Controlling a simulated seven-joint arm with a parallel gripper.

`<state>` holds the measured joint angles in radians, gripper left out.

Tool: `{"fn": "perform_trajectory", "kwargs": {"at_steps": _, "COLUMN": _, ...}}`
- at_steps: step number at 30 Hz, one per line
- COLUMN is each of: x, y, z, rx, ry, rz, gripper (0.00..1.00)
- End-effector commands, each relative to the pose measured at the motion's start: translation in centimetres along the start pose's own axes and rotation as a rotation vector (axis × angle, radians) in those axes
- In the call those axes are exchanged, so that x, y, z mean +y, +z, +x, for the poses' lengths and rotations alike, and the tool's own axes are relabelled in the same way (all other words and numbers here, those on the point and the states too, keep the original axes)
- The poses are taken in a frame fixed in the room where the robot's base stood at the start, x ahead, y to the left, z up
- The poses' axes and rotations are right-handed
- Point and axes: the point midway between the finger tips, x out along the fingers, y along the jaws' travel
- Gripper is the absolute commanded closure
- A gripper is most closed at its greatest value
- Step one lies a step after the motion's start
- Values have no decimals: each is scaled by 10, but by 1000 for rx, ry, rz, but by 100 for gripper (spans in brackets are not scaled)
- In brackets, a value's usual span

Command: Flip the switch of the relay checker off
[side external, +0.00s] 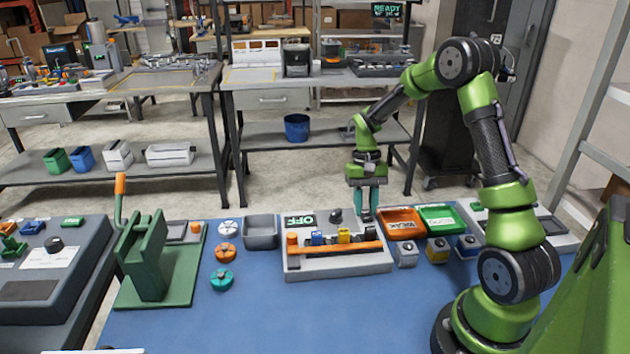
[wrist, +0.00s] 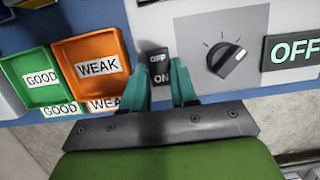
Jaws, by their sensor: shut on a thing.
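The relay checker (side external: 345,264) is a pale grey box on the blue table in the side view, with an orange bar across it, a dark knob (wrist: 226,60) and a display reading OFF (wrist: 291,50). Its black switch (wrist: 159,66), marked OFF and ON, shows in the wrist view at the panel's edge. My gripper (wrist: 163,76) points down over that edge, its teal fingers on either side of the switch and shut on it. In the side view my gripper (side external: 366,216) hides the switch. I cannot tell which way the switch is tipped.
An orange WEAK tray (side external: 402,223) and a green GOOD tray (side external: 439,217) stand close to the right of the checker. Several small relays sit in front of them. A green lever press (side external: 150,255) stands at left. Blue table is clear in front.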

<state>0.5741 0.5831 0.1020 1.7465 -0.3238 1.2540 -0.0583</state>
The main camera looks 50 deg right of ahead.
Motion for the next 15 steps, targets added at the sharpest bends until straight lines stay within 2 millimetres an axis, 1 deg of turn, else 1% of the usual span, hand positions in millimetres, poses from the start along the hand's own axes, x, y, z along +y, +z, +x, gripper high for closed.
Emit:
{"fn": "perform_trajectory", "kwargs": {"at_steps": 6, "x": 0, "y": 5, "z": 0, "rx": 133, "ry": 1, "rz": -3, "gripper": 100}}
{"fn": "perform_trajectory", "kwargs": {"at_steps": 15, "x": 0, "y": 5, "z": 0, "rx": 167, "ry": -1, "rz": 0, "gripper": 100}}
